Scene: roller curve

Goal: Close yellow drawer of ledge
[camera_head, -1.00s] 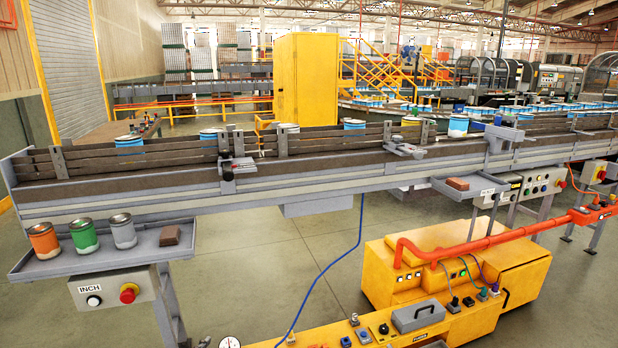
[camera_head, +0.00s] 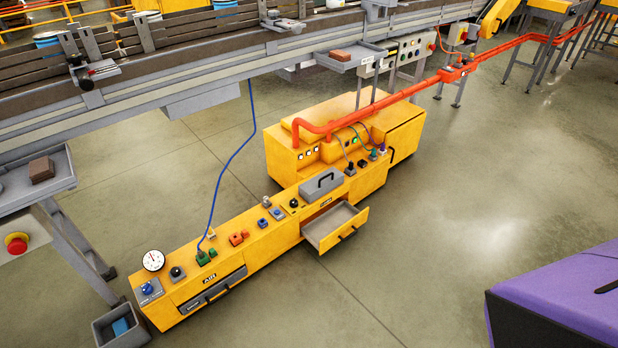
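The long low yellow ledge (camera_head: 270,238) stands on the floor in the middle of the head view. Neither of my grippers is in view.
A conveyor (camera_head: 170,75) runs above and behind the ledge. A yellow cabinet (camera_head: 400,125) with an orange pipe joins its far end. A grey bin (camera_head: 122,327) stands at its left end. A purple box-like body (camera_head: 560,295) is at lower right. Floor before the drawer is clear.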

